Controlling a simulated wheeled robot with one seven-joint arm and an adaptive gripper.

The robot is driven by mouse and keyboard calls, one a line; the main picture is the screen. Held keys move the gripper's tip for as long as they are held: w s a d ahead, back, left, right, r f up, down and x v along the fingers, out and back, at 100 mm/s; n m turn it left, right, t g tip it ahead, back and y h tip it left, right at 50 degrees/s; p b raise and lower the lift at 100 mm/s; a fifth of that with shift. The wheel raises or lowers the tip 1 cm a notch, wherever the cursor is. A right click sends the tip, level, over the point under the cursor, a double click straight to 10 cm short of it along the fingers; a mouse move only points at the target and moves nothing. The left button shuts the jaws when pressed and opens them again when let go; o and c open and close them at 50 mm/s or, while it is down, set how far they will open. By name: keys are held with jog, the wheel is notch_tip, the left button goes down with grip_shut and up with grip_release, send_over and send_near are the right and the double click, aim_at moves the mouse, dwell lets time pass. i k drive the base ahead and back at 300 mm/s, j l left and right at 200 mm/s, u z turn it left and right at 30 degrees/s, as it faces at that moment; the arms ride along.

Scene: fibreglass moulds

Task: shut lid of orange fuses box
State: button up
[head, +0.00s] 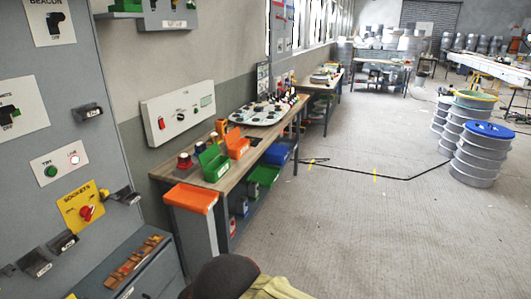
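A small orange box (237,148) stands on the wooden workbench, right of a green box. An upright orange piece (221,127) shows just behind it; I cannot tell whether this is its raised lid. A larger grey bin (196,235) with an orange top (191,198) stands in front of the bench's near end. No fuses label is readable on either, and the inside of the small orange box is too small to make out. My gripper is not in view.
The green box (215,168) sits close to the small orange box on the workbench (168,171). Grey control cabinets (75,125) fill the left side. A black cable (370,173) crosses the floor.

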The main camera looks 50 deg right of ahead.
aim_at(230, 137)
jog(key=z, duration=1.25)
